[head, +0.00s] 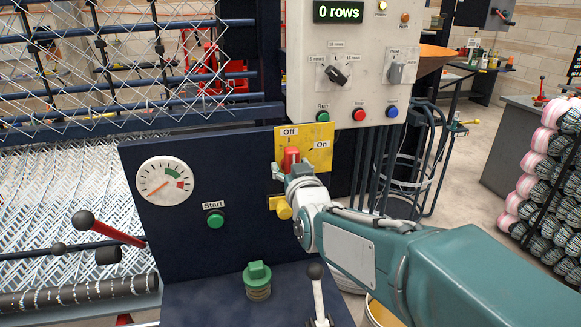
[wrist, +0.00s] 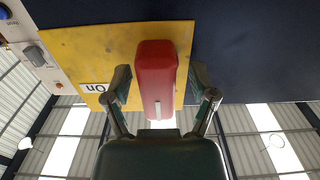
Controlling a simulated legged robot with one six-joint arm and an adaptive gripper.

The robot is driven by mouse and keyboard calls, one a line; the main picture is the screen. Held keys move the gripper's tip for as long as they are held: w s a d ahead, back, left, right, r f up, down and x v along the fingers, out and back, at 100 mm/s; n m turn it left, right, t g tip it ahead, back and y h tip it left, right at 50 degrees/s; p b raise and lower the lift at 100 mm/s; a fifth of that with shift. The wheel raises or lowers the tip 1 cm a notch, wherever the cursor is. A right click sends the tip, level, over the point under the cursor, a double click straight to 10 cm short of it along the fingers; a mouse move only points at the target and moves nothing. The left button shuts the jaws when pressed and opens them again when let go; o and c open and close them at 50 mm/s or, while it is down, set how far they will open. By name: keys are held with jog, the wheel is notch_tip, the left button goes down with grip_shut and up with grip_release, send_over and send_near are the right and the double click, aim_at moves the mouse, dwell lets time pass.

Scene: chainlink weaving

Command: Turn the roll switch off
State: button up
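The roll switch is a red handle (head: 291,158) on a yellow plate (head: 318,160) marked Off and On. In the head view the handle stands roughly upright just below the Off label, with On to its right. My gripper (head: 298,174) is at the handle and hides its lower part. In the wrist view the red handle (wrist: 156,75) lies between the two fingers of my gripper (wrist: 160,85), over the yellow plate (wrist: 90,55). The left finger is very close to the handle. A gap shows at the right finger, so the gripper looks open around it.
A green Start button (head: 215,219) and a gauge (head: 164,190) are to the left. A green knob (head: 258,278) and a black-knobbed lever (head: 317,285) stand below. The grey control box (head: 350,75) is above.

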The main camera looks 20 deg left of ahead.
jog(key=shift+d, duration=0.1)
jog(key=v, duration=1.1)
jog(key=shift+s, duration=0.45)
jog(key=s+d+f+m+g+h, duration=0.2)
jog(key=d+f+h, duration=0.1)
jog(key=d, duration=0.6)
jog(key=s+d+f+m+g+h, duration=0.1)
jog(key=s+d+f+g+h, duration=0.2)
jog(key=d, duration=0.6)
jog(key=s+d+f+m+g+h, duration=0.3)
jog(key=s+d, duration=0.6)
jog(key=s, duration=0.3)
notch_tip(320, 180, down, 2)
jog(key=shift+m+g+h, duration=0.3)
jog(key=shift+g, duration=0.5)
